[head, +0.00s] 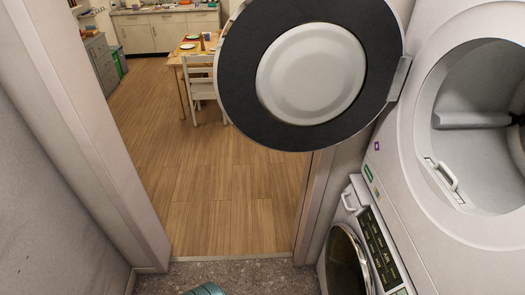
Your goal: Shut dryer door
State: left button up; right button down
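The dryer (398,176) is the upper of two stacked white machines at the right of the head view. Its round door (240,75) stands wide open, swung out to the left of the drum opening. The door has a dark ring around a pale, bulging middle. Its hinge (400,78) is on the dryer's left side. The open drum (475,160) is visible, and its right part is cut off by the frame edge. Neither of my grippers is in view.
The washer (350,265) stands below the dryer. A wall (60,170) is at the left. Beyond the doorway are clear wood floor (230,200), a table with a white chair (201,80), and kitchen cabinets (170,32). A teal thing (205,290) is cut off at the bottom.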

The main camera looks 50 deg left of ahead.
aim_at(294, 77)
jog(key=j+u, duration=0.15)
jog(key=u, duration=1.8)
jog(key=l, duration=0.1)
